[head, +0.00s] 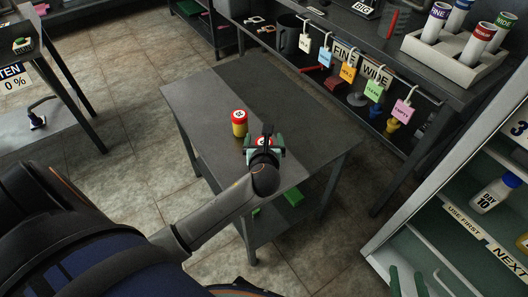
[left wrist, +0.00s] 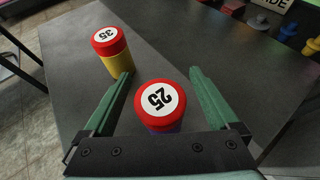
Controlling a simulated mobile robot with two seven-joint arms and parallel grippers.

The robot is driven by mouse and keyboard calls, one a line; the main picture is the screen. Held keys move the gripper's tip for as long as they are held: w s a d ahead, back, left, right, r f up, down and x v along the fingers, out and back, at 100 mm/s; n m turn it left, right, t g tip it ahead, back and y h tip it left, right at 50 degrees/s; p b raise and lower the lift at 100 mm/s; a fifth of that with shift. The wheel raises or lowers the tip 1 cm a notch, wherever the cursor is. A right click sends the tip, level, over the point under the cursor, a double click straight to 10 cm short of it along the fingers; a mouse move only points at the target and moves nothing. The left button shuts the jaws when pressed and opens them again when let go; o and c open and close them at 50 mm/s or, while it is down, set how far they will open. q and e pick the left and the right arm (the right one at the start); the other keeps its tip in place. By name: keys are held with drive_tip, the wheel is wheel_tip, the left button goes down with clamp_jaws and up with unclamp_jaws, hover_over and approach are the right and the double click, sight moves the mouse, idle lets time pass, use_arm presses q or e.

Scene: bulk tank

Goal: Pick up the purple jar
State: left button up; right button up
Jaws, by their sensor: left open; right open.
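The purple jar (left wrist: 165,128) has a red lid marked 25; only a sliver of its purple body shows in the left wrist view. In the head view its lid (head: 264,141) is partly covered by my gripper. My left gripper (left wrist: 161,74) is open, with its green fingers on either side of the jar and gaps between them and the lid. In the head view my left gripper (head: 265,150) is over the table beside a yellow jar. My right gripper (head: 407,284) shows at the bottom right edge, open and empty.
The yellow jar (head: 239,124), red-lidded and marked 35, stands just left of the purple jar. The grey table (head: 245,85) is otherwise mostly clear. A rack (head: 455,65) of labelled tubes is on the back bench. An open cabinet (head: 440,215) with a bottle (head: 492,194) is at right.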

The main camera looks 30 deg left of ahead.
use_arm(q)
drive_tip(key=shift+w, duration=0.1)
clamp_jaws()
idle(0.8)
